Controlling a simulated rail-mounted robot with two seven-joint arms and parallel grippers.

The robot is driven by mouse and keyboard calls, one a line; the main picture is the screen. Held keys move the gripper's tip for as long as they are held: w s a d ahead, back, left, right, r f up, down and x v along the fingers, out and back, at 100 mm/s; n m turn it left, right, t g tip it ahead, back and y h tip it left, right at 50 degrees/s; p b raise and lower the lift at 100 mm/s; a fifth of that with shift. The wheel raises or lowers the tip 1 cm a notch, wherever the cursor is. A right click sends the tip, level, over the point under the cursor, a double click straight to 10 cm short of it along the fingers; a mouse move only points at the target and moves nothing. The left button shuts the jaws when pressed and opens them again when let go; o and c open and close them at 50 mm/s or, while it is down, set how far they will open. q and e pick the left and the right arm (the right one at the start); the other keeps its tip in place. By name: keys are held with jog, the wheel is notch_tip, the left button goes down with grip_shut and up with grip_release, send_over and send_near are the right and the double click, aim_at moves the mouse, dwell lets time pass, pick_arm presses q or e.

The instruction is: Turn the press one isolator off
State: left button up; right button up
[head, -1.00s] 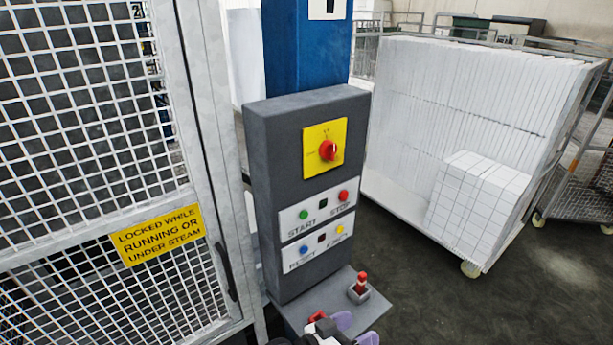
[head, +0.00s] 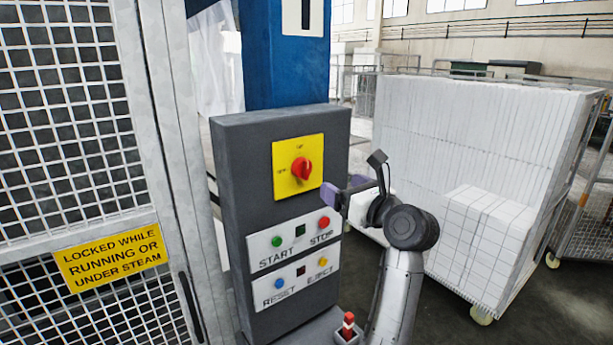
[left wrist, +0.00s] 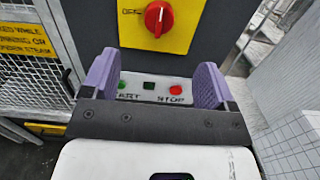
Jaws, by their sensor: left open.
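The press one isolator is a red rotary knob (head: 301,168) on a yellow plate (head: 284,185), high on the front of a dark grey control box (head: 240,180). In the left wrist view the knob (left wrist: 159,18) is at the top, with an OFF label to its left. My right gripper is out of view.
START (head: 277,241) and STOP (head: 324,222) buttons sit below the isolator, with RESET (head: 280,284) and EJECT (head: 323,261) lower. A red-topped stick (head: 348,324) stands at the box's foot. A mesh gate (head: 60,120) is left; a cart of white foam (head: 470,130) is right.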

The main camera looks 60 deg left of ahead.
aim_at(308, 169)
pick_arm(q)
jog(key=shift+h, duration=0.3)
jog(key=a+p, duration=0.1)
jog(key=a, duration=0.3)
jog(key=a+p, duration=0.2)
jog(key=a, duration=0.2)
jog(key=a+p, duration=0.1)
jog(key=a, duration=0.3)
jog(key=shift+s, duration=0.35)
jog(key=shift+a+f+p, duration=0.15)
jog(key=shift+a+p, duration=0.25)
jog(key=shift+a, duration=0.5)
